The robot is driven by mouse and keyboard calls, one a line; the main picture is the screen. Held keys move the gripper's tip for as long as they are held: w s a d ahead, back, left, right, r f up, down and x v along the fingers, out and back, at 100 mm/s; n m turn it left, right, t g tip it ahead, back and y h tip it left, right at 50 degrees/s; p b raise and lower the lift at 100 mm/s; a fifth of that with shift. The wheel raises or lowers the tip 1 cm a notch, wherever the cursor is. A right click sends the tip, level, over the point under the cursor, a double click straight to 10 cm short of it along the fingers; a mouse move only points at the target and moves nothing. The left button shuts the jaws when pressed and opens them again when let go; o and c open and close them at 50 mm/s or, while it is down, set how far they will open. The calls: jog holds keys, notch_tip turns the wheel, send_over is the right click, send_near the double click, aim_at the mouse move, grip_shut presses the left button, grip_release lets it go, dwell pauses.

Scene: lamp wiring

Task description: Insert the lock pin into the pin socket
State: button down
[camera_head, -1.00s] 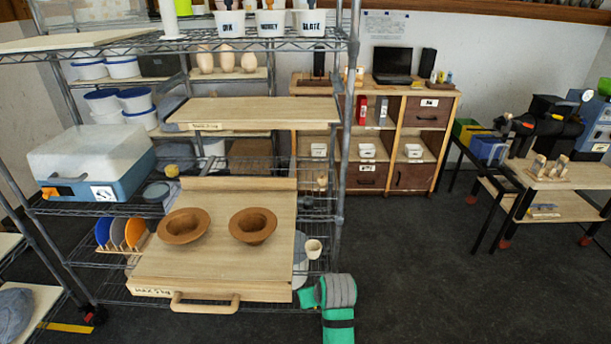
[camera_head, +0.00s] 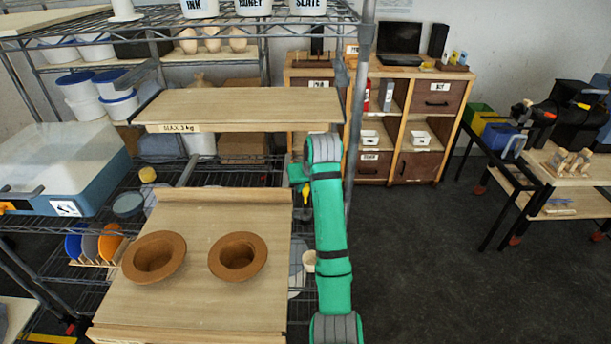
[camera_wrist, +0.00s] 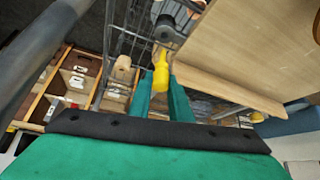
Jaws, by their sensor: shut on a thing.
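My gripper (camera_wrist: 160,84) shows in the wrist view as two green fingers closed on a yellow piece, which I take to be the lock pin (camera_wrist: 160,66). The pin points away from the fingers, toward a round dark grey part (camera_wrist: 166,28) on the shelf frame. I cannot tell whether that part is the pin socket, or whether the pin touches it. In the head view my gripper (camera_head: 300,178) is beside the right side of the rack, above the right edge of the pull-out board. A small yellow bit of the pin (camera_head: 306,196) shows below it.
The pull-out board (camera_head: 205,213) carries two brown bowls (camera_head: 154,257) (camera_head: 238,256). A wooden shelf (camera_head: 240,105) lies above it. The rack's upright post (camera_head: 360,110) stands close to my arm. Open floor lies to the right.

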aim_at(306, 194)
jog(key=shift+w+a+r, duration=0.2)
jog(key=shift+w, duration=0.25)
jog(key=shift+s+d, duration=0.15)
jog(key=shift+s, duration=0.05)
jog(key=shift+s+m, duration=0.2)
jog(key=shift+m, duration=0.1)
jog(key=shift+f, duration=2.1)
jog(key=shift+w, duration=0.1)
jog(key=shift+d, duration=0.15)
